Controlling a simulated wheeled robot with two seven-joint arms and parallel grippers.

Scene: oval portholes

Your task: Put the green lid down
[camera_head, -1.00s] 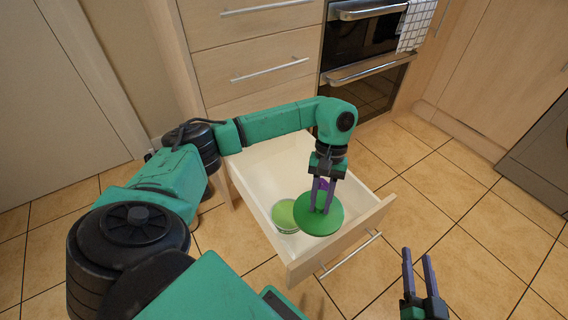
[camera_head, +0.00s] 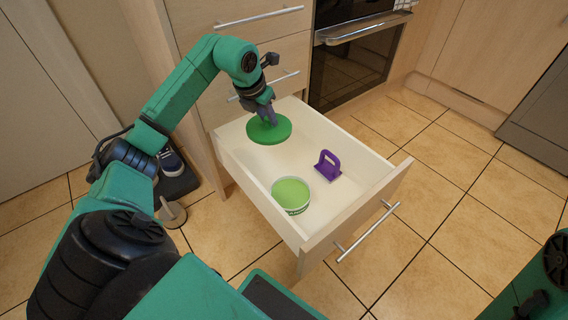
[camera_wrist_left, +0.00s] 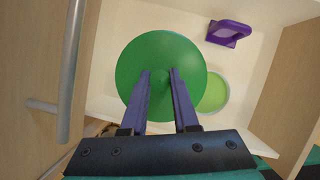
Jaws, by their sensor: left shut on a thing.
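The round green lid (camera_head: 269,131) is over the back left part of the open drawer (camera_head: 345,222). My left gripper (camera_head: 269,117) is shut on it at its middle, from above. In the left wrist view, the lid (camera_wrist_left: 160,50) lies flat across the two fingertips (camera_wrist_left: 160,76). It overlaps part of the tub there. I cannot tell whether the lid touches the drawer floor. A tub (camera_head: 291,193) with a light green top surface stands in the front left of the drawer. My right gripper is out of the picture; only part of my right arm shows.
A purple handle-shaped thing (camera_head: 328,166) stands in the drawer, right of the tub. The cabinet front (camera_head: 265,60) rises behind the drawer, with an oven (camera_head: 355,55) beside it. The drawer floor between lid and purple thing is clear.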

